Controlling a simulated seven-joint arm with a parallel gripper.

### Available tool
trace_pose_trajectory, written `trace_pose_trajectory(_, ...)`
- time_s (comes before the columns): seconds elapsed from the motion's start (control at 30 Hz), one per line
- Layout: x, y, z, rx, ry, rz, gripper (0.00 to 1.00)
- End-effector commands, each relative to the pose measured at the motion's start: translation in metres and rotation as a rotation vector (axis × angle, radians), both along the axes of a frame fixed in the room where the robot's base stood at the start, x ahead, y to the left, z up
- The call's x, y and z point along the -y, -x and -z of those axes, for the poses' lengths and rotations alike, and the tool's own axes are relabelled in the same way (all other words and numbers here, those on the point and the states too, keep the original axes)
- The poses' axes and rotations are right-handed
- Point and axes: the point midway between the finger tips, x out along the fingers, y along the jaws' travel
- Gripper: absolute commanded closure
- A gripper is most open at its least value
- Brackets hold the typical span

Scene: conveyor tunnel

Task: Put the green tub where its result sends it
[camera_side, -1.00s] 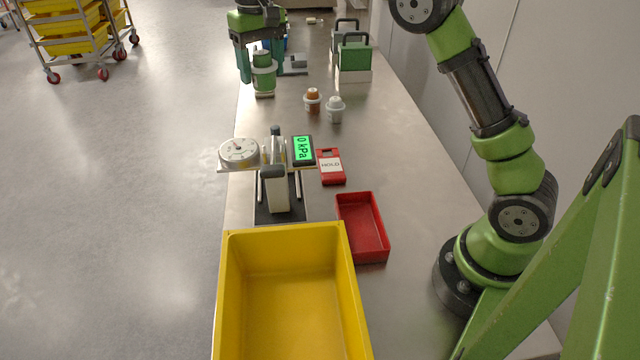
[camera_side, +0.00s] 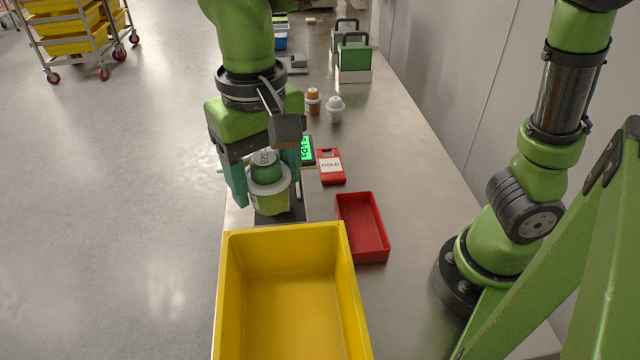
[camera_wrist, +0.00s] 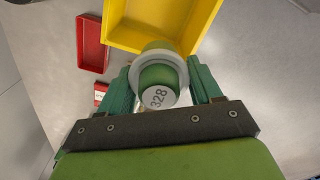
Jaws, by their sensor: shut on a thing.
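The green tub (camera_side: 269,189) has a pale rim and a label ending in 28. In the wrist view the tub (camera_wrist: 160,78) shows the label 328. My gripper (camera_side: 266,183) is shut on it and holds it upright just behind the yellow bin (camera_side: 229,280), in front of the pressure tester. The tester is mostly hidden by my gripper; part of its green display (camera_side: 307,150) shows, its reading partly covered. The yellow bin looks empty. The red tray (camera_side: 375,256) to its right is empty. A red HOLD marker (camera_side: 331,167) lies behind the tray.
A brown-topped cup (camera_side: 313,101) and a white cup (camera_side: 335,109) stand farther back on the bench. Green and grey handled blocks (camera_side: 354,58) stand beyond them. A rack of yellow bins (camera_side: 75,35) stands on the floor at the left. The bench right of the red tray is clear.

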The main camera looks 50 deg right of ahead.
Motion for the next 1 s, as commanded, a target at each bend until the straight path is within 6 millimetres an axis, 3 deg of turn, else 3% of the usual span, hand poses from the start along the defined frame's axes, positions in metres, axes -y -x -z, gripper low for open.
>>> trace_pose_trajectory(0.1,-0.006,0.024,0.003,0.004,0.001,-0.006,0.91)
trace_pose_trajectory(0.53,-0.005,0.022,0.098,-0.003,0.006,-0.002,0.91)
trace_pose_trajectory(1.0,-0.005,0.021,0.179,-0.001,0.005,-0.001,0.91)
